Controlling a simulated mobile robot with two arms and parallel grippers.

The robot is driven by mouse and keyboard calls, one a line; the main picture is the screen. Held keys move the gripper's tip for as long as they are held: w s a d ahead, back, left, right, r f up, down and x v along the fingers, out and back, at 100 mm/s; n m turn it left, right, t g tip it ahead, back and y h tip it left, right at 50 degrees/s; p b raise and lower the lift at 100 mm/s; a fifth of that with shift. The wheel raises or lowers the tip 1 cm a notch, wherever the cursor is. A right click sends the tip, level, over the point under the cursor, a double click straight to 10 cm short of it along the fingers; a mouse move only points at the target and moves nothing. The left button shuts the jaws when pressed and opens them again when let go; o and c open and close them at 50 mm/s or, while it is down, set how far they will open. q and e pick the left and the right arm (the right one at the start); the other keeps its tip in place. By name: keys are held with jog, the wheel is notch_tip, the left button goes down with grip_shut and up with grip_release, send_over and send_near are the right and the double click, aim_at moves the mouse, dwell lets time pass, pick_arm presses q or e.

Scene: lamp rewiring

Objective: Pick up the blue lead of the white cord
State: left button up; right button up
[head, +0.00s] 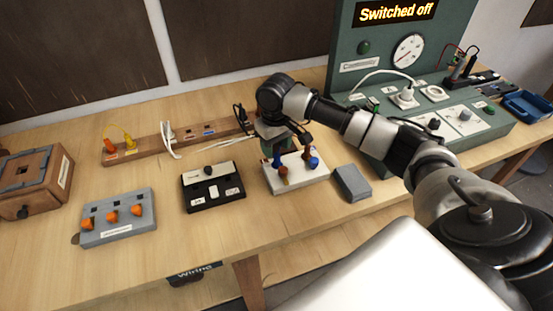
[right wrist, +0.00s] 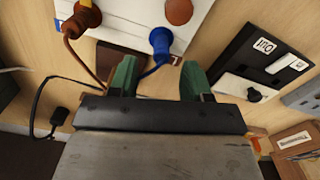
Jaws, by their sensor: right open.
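A white block (head: 310,180) on the table carries brown and blue pieces. My right gripper (head: 275,150) hangs over its far left part, pointing down. In the right wrist view my right gripper (right wrist: 159,78) has its green fingers apart. A blue lead end (right wrist: 160,42) sits at the edge of the white block (right wrist: 125,12), just beyond the fingertips. Its thin blue wire runs back between the fingers, and I cannot tell whether it touches either one. A brown lead end (right wrist: 82,20) sits to its left with a brown wire. My left gripper is out of view.
A grey block (head: 352,184) lies right of the white block, and a black switch board (head: 212,190) stands left. A wooden rail (head: 150,148) with cords lies behind. The green test panel (head: 400,70) reads "Switched off". The front table edge is near.

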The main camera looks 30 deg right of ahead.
aim_at(277, 154)
jog(key=f, duration=0.1)
jog(key=f+p, duration=0.1)
jog(key=f, duration=0.1)
jog(key=shift+s+f, duration=0.3)
jog(key=shift+s, duration=0.1)
jog(key=shift+f, duration=0.6)
jog(key=shift+w, duration=0.1)
jog(key=c, duration=0.7)
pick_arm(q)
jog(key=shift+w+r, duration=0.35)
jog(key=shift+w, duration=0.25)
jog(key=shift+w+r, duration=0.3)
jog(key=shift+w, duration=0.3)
pick_arm(e)
jog(key=shift+c, duration=0.2)
jog(key=shift+r, duration=0.1)
